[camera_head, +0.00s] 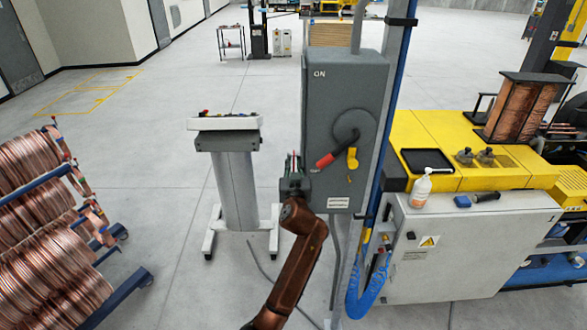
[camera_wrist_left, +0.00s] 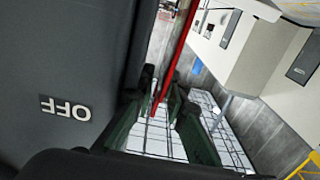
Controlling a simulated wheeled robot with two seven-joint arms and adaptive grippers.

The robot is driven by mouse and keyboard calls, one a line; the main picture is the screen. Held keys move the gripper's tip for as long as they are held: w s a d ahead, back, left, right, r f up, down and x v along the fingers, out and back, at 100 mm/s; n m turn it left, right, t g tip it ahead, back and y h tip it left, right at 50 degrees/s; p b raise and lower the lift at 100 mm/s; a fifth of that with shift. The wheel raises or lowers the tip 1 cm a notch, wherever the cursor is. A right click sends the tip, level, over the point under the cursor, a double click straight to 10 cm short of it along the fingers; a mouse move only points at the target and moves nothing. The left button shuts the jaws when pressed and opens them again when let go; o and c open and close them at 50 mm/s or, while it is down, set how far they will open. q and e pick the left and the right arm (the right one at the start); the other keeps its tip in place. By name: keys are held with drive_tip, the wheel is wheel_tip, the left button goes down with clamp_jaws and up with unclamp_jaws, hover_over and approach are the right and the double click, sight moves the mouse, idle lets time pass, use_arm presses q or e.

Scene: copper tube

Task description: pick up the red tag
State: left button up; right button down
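The red tag shows as a thin red strip, seen edge-on, in the left wrist view (camera_wrist_left: 176,62), running between the fingertips of my left gripper (camera_wrist_left: 164,100). In the head view a small red sliver (camera_head: 293,160) stands up between the fingers of my left gripper (camera_head: 294,172). The fingers are nearly together and appear shut on the tag. The gripper is just left of the grey switch box (camera_head: 345,95). The tag's face cannot be seen. My right gripper is not in view.
The switch box has a red-ended handle (camera_head: 332,157) and a yellow part (camera_head: 352,158). A pedestal (camera_head: 235,190) with a tray of small items (camera_head: 225,122) stands behind left. Copper coils (camera_head: 40,240) are at left. A yellow-topped machine (camera_head: 470,145) is at right.

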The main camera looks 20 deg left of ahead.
use_arm(q)
drive_tip(key=shift+w+a, duration=0.1)
drive_tip(key=shift+w, duration=0.15)
drive_tip(key=shift+c, duration=0.6)
clamp_jaws()
